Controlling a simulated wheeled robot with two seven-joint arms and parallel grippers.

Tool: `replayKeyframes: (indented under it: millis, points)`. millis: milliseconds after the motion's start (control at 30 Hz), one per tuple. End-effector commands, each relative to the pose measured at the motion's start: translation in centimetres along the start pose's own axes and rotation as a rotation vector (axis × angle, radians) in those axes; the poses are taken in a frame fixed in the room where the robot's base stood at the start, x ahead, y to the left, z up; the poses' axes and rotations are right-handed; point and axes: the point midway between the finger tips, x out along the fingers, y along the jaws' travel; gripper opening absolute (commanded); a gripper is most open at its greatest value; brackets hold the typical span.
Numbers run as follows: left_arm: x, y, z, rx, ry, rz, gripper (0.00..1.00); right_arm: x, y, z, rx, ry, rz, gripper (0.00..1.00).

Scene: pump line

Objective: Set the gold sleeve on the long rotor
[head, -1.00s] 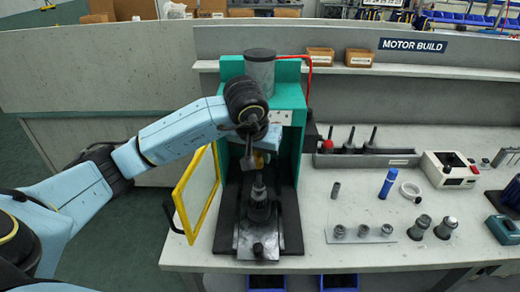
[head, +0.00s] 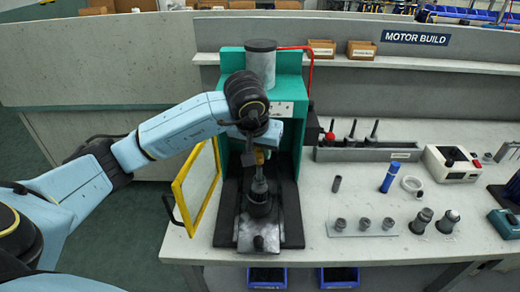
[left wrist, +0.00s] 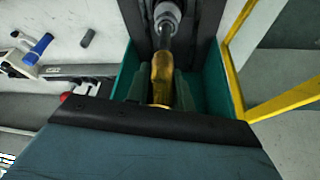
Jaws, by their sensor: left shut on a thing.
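My left gripper (head: 258,150) is inside the green press, above its fixture. A gold piece, which I take for the gold sleeve (head: 261,156), shows at its fingers; it also shows in the left wrist view (left wrist: 162,72). The gripper is shut on it, though the fingers are hard to make out. The long rotor (head: 259,188) stands upright in the fixture on the press bed, its dark shaft close under the gripper. The wrist view shows the shaft (left wrist: 165,40) in line with the gold piece; contact cannot be told. My right gripper is not in view.
The green press frame (head: 292,95) surrounds the gripper on the back and sides. Its yellow-framed guard (head: 198,188) stands open at left.

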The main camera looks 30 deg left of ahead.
Motion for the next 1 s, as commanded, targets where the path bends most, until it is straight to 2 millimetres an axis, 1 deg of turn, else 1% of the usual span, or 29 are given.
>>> replayKeyframes:
  millis: [567,1000]
  points:
    - [-0.01,0.02,-0.02,0.0,0.001,0.001,0.1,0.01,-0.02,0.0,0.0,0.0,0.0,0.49]
    - [0.65,0.0,0.24,0.0,0.001,0.001,0.1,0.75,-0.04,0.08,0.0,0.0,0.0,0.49]
